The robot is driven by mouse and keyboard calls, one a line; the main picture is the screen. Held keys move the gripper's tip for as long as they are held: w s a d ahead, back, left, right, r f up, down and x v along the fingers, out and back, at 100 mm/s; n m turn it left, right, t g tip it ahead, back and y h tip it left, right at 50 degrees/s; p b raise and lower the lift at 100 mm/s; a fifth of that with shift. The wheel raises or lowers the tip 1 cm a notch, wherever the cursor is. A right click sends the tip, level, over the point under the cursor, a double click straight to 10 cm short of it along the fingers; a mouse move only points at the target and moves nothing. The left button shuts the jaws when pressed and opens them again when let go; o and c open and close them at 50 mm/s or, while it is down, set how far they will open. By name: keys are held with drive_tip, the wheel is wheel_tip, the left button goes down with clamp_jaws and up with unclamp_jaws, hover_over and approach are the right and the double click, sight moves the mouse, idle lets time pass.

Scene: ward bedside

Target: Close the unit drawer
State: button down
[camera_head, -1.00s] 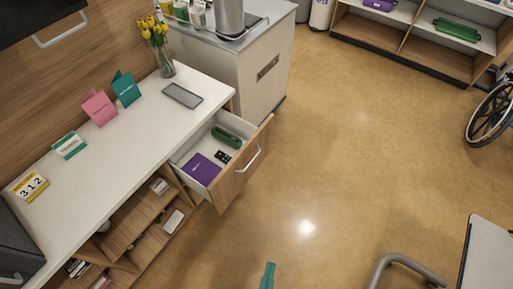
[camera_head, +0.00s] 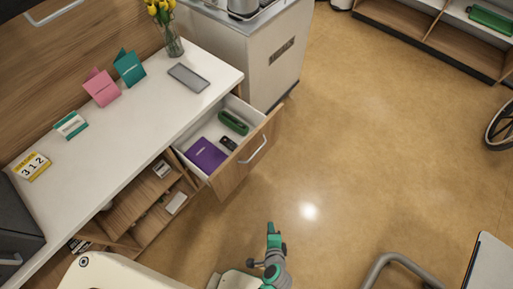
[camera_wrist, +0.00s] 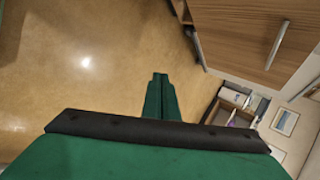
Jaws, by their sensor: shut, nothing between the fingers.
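The unit drawer (camera_head: 236,166) stands pulled out from the wooden bedside unit, below its white top. Its front has a pale bar handle (camera_head: 253,150). Inside lie a purple book (camera_head: 205,154), a green case (camera_head: 233,122) and a small dark item (camera_head: 228,143). My gripper (camera_head: 271,230) is over the floor in front of the drawer, apart from it. In the wrist view my gripper (camera_wrist: 159,78) has its green fingers together and empty. The drawer front (camera_wrist: 250,35) and its handle (camera_wrist: 278,45) show at that view's upper right.
The white unit top (camera_head: 130,120) bears cards, a calendar (camera_head: 31,166), a grey tablet (camera_head: 188,77) and a vase of yellow flowers (camera_head: 165,25). Open shelves (camera_head: 145,205) lie below. A bed or table frame (camera_head: 400,265) stands at lower right. The floor (camera_head: 370,130) between is clear.

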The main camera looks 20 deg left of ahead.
drive_tip(key=w+a+f+m+y, duration=0.2)
drive_tip(key=w+m+y, duration=0.1)
drive_tip(key=w, duration=0.3)
drive_tip(key=m+g+y, duration=0.2)
drive_tip(key=m+y, duration=0.3)
drive_tip(key=y, duration=0.6)
approach(250, 143)
drive_tip(key=x, duration=0.6)
drive_tip(key=shift+a+r, duration=0.1)
drive_tip(key=shift+a, duration=0.15)
